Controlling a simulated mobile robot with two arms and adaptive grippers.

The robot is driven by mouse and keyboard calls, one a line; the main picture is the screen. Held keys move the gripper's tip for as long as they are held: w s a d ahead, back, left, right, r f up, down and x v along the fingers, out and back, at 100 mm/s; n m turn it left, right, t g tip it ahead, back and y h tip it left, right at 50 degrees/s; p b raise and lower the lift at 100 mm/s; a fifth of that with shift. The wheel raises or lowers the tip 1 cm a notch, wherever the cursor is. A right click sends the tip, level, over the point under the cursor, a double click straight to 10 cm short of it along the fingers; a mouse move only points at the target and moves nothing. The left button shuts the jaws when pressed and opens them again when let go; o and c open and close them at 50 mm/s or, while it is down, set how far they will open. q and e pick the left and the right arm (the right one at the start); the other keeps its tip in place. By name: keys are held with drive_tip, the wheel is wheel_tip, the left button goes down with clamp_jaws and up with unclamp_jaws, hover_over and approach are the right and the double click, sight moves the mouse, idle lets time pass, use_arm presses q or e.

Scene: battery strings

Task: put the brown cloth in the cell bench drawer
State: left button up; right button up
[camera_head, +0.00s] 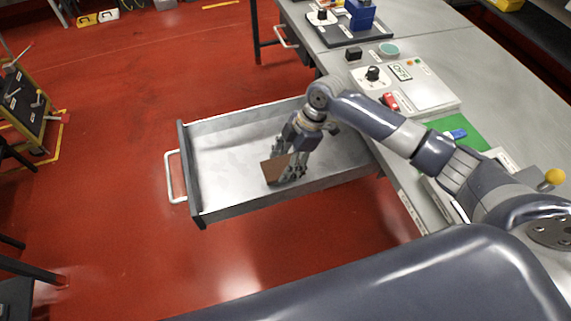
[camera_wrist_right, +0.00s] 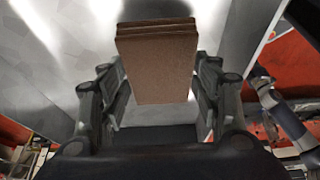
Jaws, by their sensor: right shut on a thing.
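The brown cloth (camera_head: 272,170) is a folded, flat block. My right gripper (camera_head: 290,172) is shut on it, and in the right wrist view the cloth (camera_wrist_right: 157,65) sits between the two fingers (camera_wrist_right: 155,105). The cell bench drawer (camera_head: 222,155) is pulled out from the bench, a grey metal tray with a white handle on its left end. The cloth and the fingertips are over or inside the drawer, near its front wall; whether the cloth touches the drawer floor I cannot tell. My left gripper is not in view.
The grey bench (camera_head: 440,45) carries a control panel (camera_head: 405,80), a red object (camera_head: 390,101), a green mat (camera_head: 458,135) with a blue item, and a teal disc (camera_head: 388,49). The drawer holds nothing else that I can see. Red floor is open left of it.

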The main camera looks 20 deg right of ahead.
wheel_tip(320, 180, down, 2)
drive_tip(key=shift+f, duration=0.1)
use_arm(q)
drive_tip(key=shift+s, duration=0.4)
use_arm(e)
drive_tip(key=o, duration=1.1)
drive_tip(key=shift+f, duration=0.15)
drive_tip(key=shift+c, duration=0.2)
drive_tip(key=shift+r, duration=0.25)
drive_tip(key=shift+d+r, duration=0.2)
drive_tip(key=shift+r, duration=0.15)
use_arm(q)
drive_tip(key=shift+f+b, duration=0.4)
use_arm(e)
drive_tip(key=v, duration=1.1)
